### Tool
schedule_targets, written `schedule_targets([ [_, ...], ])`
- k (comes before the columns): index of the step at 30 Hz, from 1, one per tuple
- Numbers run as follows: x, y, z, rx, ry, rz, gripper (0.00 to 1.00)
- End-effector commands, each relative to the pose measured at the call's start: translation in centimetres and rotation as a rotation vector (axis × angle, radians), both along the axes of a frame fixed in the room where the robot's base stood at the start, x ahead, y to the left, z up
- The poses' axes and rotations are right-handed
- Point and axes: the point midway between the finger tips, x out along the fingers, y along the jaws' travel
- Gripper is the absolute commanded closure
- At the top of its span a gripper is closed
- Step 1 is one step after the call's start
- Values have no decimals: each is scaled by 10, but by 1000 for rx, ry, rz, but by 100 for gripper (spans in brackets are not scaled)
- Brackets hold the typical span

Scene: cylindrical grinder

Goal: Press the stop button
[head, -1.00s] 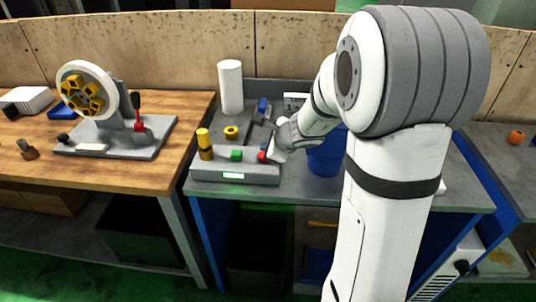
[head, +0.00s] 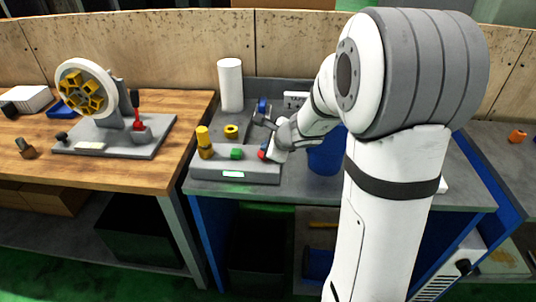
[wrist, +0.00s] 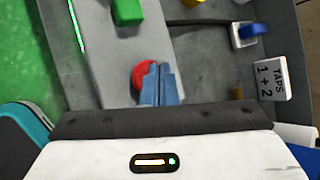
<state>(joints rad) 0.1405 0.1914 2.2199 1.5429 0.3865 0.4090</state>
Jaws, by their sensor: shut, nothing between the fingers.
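The red button (head: 263,151) sits on the right part of the grey control box (head: 210,174) on the grey bench. In the wrist view the red button (wrist: 141,75) is partly covered by my gripper's blue-grey fingers (wrist: 160,70). My gripper (head: 267,154) is shut and empty, its fingertips over the right side of the red button. Whether the tips touch the button or sit just above it cannot be told. A green button (head: 237,153) stands to the left of the red one; it also shows in the wrist view (wrist: 127,12).
A yellow-topped post (head: 204,142) stands at the box's left end. Behind are a white cylinder (head: 230,85) and a yellow ring (head: 231,131). A "TAPS 1 + 2" sign (wrist: 272,77) shows in the wrist view.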

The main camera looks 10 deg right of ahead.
Motion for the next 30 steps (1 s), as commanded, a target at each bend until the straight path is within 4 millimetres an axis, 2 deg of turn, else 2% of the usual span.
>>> schedule_targets([
  [30, 0, 0, -8, 0, -1, -1, 100],
])
